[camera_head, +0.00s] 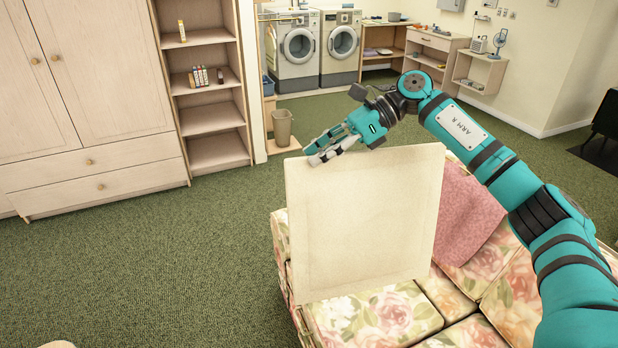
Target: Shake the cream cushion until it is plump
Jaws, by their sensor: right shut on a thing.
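The cream cushion (362,222) is a flat, square, pale cushion. It hangs upright above the floral sofa (375,318), its lower edge close to the seat; I cannot tell if it touches. My right gripper (325,152), on the teal arm marked "ARM R", is at the cushion's top edge, toward its left corner, and is shut on it. Part of the sofa behind the cushion is hidden. My left gripper is not in view.
A pink cushion (466,215) leans on the sofa behind the cream one. A wooden wardrobe (90,100) and open shelves (207,95) stand at the left.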

